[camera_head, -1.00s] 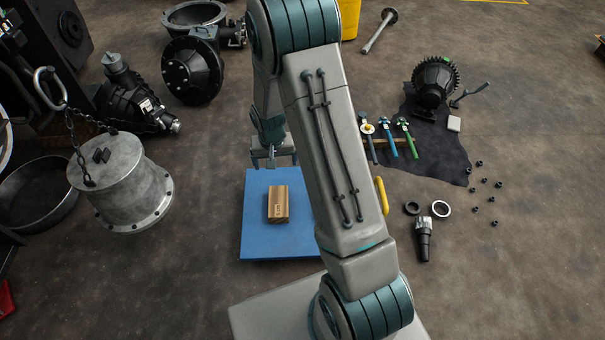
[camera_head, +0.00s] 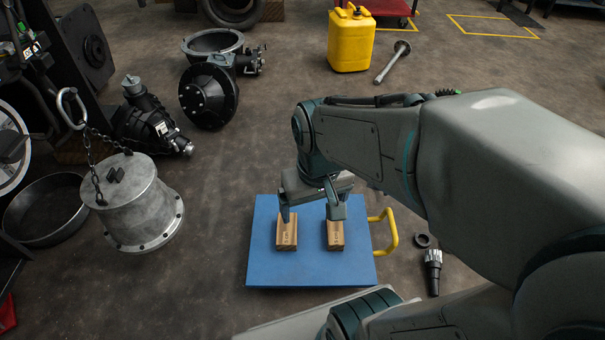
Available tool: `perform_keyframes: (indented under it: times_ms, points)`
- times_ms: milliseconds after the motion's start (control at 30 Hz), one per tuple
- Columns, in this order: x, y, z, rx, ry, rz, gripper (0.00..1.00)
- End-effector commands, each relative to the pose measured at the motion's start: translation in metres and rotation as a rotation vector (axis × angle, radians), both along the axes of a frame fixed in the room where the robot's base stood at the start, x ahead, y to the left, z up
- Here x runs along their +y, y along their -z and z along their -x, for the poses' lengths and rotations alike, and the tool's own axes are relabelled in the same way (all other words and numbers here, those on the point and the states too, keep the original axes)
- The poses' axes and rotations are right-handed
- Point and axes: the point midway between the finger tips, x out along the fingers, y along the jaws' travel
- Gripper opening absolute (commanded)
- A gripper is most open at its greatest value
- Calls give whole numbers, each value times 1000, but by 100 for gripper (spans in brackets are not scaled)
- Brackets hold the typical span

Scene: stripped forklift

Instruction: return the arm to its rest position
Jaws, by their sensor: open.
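My gripper (camera_head: 311,215) points down over a blue board (camera_head: 310,272) with a yellow handle (camera_head: 385,231). Its two fingers are apart, with blue board showing between them. A brown wooden block (camera_head: 287,232) sits on the board by the left finger, and a second brown block (camera_head: 335,234) sits by the right finger. The fingertips overlap the blocks' upper ends in this view; I cannot tell whether they touch. My arm is folded across the right side of the view and hides much of the floor there.
A metal housing (camera_head: 140,212) with a chain stands at left, near a round black pan (camera_head: 48,215). Black machine parts (camera_head: 208,95) lie at the back left. A yellow canister (camera_head: 352,42) and a shaft (camera_head: 393,62) are at the back. A splined part (camera_head: 433,272) lies right of the board.

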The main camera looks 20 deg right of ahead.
Motion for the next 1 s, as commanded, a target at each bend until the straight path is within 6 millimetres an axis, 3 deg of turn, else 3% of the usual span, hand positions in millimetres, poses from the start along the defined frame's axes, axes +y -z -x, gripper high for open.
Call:
perform_keyframes:
  times_ms: [367, 467, 567, 1000]
  points:
    - [0, -2, 5, 0, -5, 0, 90]
    - [0, -12, 4, -3, -7, 1, 90]
    - [0, -33, 3, -12, -11, 4, 90]
    - [-3, -161, -6, -79, -33, 24, 90]
